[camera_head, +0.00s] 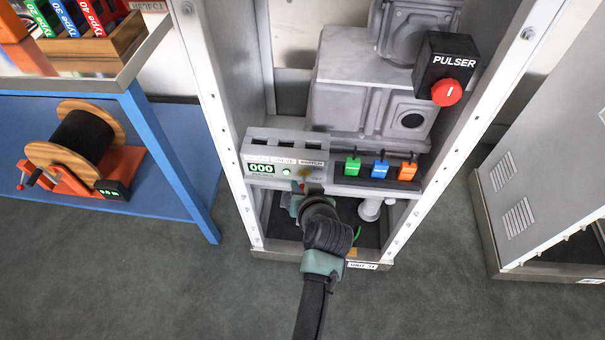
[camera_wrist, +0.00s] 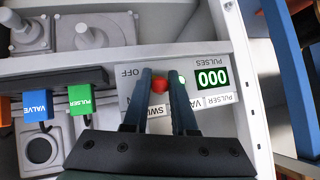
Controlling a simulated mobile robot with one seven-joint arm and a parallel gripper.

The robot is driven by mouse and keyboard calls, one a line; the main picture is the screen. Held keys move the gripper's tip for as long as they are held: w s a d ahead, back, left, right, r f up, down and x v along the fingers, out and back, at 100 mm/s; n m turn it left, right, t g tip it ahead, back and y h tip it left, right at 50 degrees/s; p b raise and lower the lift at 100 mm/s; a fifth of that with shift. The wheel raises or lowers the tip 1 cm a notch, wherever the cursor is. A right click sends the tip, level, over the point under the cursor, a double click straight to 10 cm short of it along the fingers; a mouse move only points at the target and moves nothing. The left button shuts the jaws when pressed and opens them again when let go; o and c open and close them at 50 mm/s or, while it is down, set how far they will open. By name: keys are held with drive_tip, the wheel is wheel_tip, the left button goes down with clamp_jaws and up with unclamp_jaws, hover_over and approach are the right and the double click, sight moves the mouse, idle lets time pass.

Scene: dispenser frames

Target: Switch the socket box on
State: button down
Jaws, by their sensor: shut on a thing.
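The socket box (camera_head: 258,152) is a light grey box in the lower part of the tall rack, with dark slots on top and a green "000" display. In the wrist view its face (camera_wrist: 112,24) shows the display, "OFF" lettering and a partly hidden switch label. A red-tipped switch (camera_wrist: 159,84) stands between my fingers. My gripper (camera_wrist: 161,76) is shut on the switch, one finger on each side; in the head view my gripper (camera_head: 302,190) is at the box's lower right front. The fingers hide part of the face, and which way the switch is set is unclear.
Green, blue and orange plugs (camera_head: 380,168) sit on a dark strip right of the box. A black PULSER box (camera_head: 447,62) with a red button is above right. The rack's white posts (camera_head: 225,130) flank my arm. A blue bench (camera_head: 150,150) with a cable reel stands left.

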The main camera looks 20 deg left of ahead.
drive_tip(key=shift+w+r+g+h+p, duration=0.1)
drive_tip(key=shift+r+g+h+p, duration=0.6)
drive_tip(key=shift+p, duration=1.1)
drive_tip(key=shift+f+g+y, duration=0.25)
drive_tip(key=shift+g+y, duration=0.05)
drive_tip(key=shift+g, duration=0.1)
drive_tip(key=c, duration=0.7)
unclamp_jaws()
drive_tip(key=p+v, duration=0.4)
drive_tip(key=v, duration=0.9)
drive_tip(key=shift+p, duration=0.35)
